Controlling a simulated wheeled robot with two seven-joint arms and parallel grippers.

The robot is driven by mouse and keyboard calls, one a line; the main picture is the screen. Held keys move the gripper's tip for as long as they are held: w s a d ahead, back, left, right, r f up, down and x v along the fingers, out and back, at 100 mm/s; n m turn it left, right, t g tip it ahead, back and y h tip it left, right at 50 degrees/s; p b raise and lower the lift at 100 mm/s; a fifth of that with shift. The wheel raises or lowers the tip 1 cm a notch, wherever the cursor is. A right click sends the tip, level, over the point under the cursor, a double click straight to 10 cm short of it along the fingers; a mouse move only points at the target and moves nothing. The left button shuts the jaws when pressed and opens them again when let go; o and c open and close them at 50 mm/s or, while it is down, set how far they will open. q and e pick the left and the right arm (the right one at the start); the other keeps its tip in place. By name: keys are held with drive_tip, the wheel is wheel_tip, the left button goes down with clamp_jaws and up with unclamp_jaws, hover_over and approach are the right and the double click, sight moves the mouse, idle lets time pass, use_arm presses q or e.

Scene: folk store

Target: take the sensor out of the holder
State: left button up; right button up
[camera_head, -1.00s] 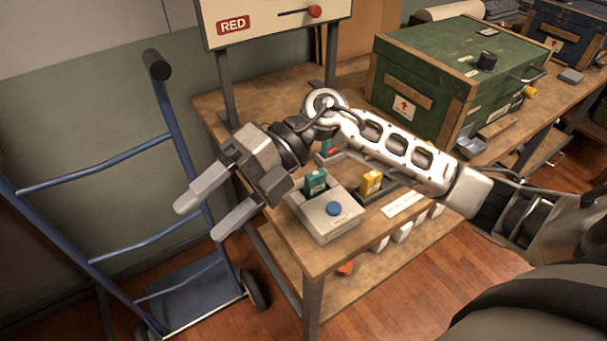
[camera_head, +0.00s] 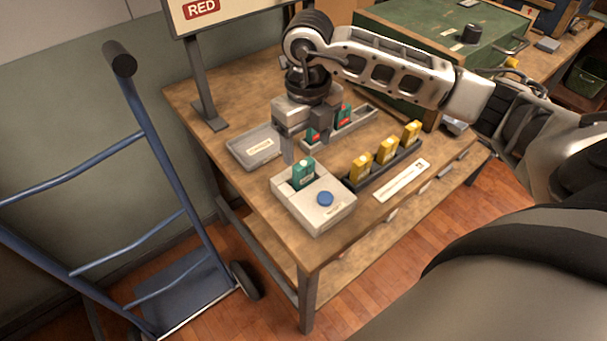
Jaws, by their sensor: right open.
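A teal sensor (camera_head: 303,175) stands upright in the slot of the pale grey holder (camera_head: 318,217), which has a blue button on top. The holder sits near the front left corner of the wooden table. My right gripper (camera_head: 308,156) points down, open and empty, just behind and above the sensor in the picture. Its two fingers show on either side of the sensor's line, apart from it as far as I can see. The sensor's lower part is hidden in the slot. My left gripper is not in view.
A black rack (camera_head: 384,172) with three yellow sensors stands right of the holder. Behind are a grey tray (camera_head: 252,148) and a grey rack with red and green pieces (camera_head: 345,115). A sign reads RED (camera_head: 202,9). A blue hand truck (camera_head: 150,150) stands left, a green crate (camera_head: 440,35) behind.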

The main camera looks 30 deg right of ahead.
sight(305, 164)
drive_tip(key=shift+a+f+p, duration=0.2)
drive_tip(key=shift+f+p, duration=0.5)
drive_tip(key=shift+f, duration=2.4)
drive_tip(key=c, duration=1.1)
drive_tip(key=shift+c, duration=0.4)
drive_tip(key=shift+w+r, duration=0.1)
drive_tip(key=shift+r, duration=0.05)
